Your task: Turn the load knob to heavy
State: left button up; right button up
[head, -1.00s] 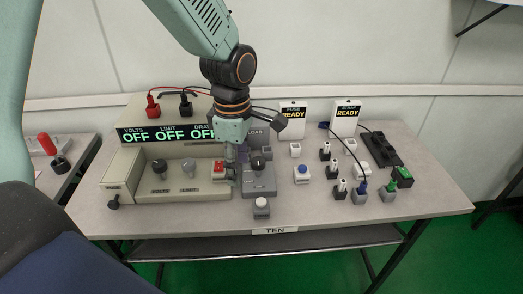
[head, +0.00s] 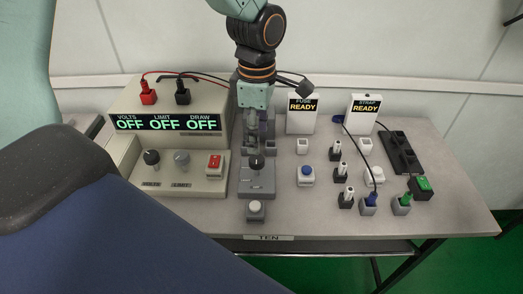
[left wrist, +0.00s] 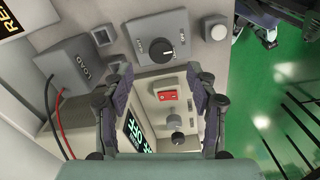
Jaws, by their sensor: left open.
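The load knob (head: 257,162) is a round black knob on a grey panel (head: 258,187) left of the table's middle. It also shows in the left wrist view (left wrist: 161,49), with a small white mark; the lettering around it is too small to read surely. My left gripper (head: 254,143) points down just behind and above the knob and hides part of the panel. In the left wrist view its two fingers (left wrist: 157,68) are apart, with nothing between them, and the knob lies beyond their tips. A grey box lettered LOAD (left wrist: 85,68) stands beside the panel. My right gripper is not in view.
A supply with OFF displays (head: 166,122), two knobs and a red switch (head: 214,162) stands left. A white button (head: 255,209) is in front of the panel. A blue button (head: 306,173), READY boxes (head: 303,113) and several plugs stand right. Bare table lies at the front right.

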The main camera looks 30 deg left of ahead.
aim_at(256, 159)
pick_arm(q)
jog(key=f, duration=0.2)
jog(key=f+b, duration=0.1)
jog(key=f, duration=0.2)
jog(key=shift+s+a+f, duration=0.2)
jog(key=shift+a+f, duration=0.05)
jog(key=shift+f, duration=0.1)
jog(key=shift+d+f+b, duration=0.2)
jog(key=shift+f+b, duration=0.1)
jog(key=shift+f, duration=0.15)
jog(key=shift+a, duration=0.15)
jog(key=shift+w, duration=0.1)
jog(key=c, duration=1.2)
